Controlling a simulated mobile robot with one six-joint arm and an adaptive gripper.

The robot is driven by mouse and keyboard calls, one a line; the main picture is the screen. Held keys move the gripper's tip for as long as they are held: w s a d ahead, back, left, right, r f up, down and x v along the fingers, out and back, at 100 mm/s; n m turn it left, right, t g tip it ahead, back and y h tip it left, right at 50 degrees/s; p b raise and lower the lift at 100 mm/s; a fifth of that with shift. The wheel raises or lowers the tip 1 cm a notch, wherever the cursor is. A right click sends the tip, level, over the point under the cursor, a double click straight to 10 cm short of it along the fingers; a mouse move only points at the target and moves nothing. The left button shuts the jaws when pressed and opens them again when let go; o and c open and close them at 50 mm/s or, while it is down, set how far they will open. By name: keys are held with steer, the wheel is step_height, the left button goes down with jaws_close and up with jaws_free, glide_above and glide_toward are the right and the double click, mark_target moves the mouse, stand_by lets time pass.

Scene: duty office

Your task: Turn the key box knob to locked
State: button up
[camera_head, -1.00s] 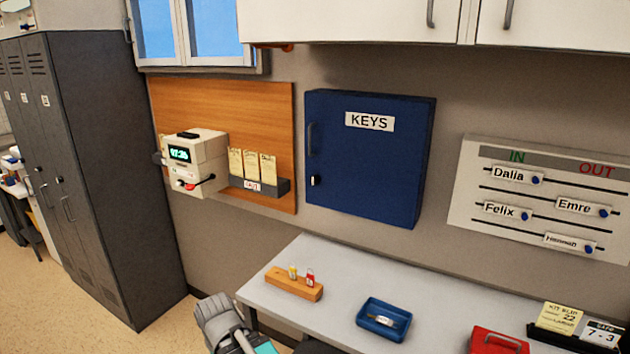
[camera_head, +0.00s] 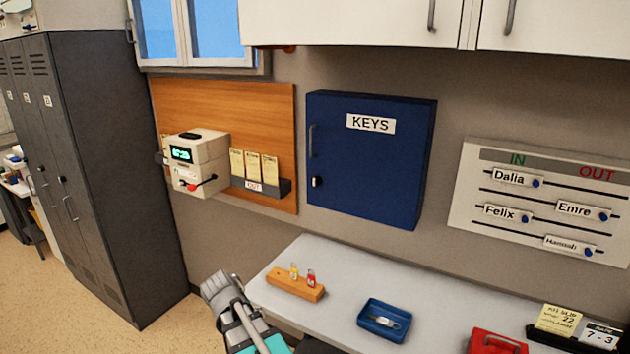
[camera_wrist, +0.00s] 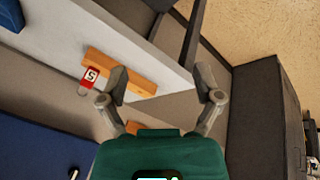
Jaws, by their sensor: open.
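The blue key box (camera_head: 370,165) labelled KEYS hangs on the wall with its door shut. Its small knob (camera_head: 317,182) is at the lower left of the door, below the handle (camera_head: 312,141); its exact setting is too small to tell. In the wrist view the box (camera_wrist: 40,150) shows at the lower left, with a small light fitting on it (camera_wrist: 73,173). My gripper (camera_wrist: 164,83) is open and empty, above the table's left end and apart from the key box. In the head view only part of my arm shows at the bottom, lower than the knob.
The grey table (camera_head: 345,272) below the box holds a wooden key block (camera_head: 296,284), a blue tray (camera_head: 384,320) and a red box (camera_head: 497,341). A time clock (camera_head: 197,163) is left of the box. White cupboards (camera_head: 400,22) hang above. The floor at left is clear.

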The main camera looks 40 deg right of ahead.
steer(key=w+d+r+m+t+h+p, duration=0.1)
steer(key=w+d+r+m+h, duration=0.2)
steer(key=w+d+r, duration=0.35)
steer(key=w+d+r+m+t+h+p, duration=0.1)
steer(key=w+d+r+m+h, duration=0.25)
steer(key=d, duration=0.55)
steer(key=m+t+h+p, duration=0.2)
steer(key=t+h+p, duration=0.1)
steer(key=h, duration=0.3)
glide_toward(314, 182)
steer(key=v, duration=0.4)
steer(key=shift+d+r, duration=0.15)
steer(key=shift+r, duration=0.05)
steer(key=shift+w+d, duration=0.15)
steer(key=x, duration=1.3)
steer(key=shift+w+d+f, duration=0.2)
steer(key=c, duration=1.1)
steer(key=shift+c, duration=0.2)
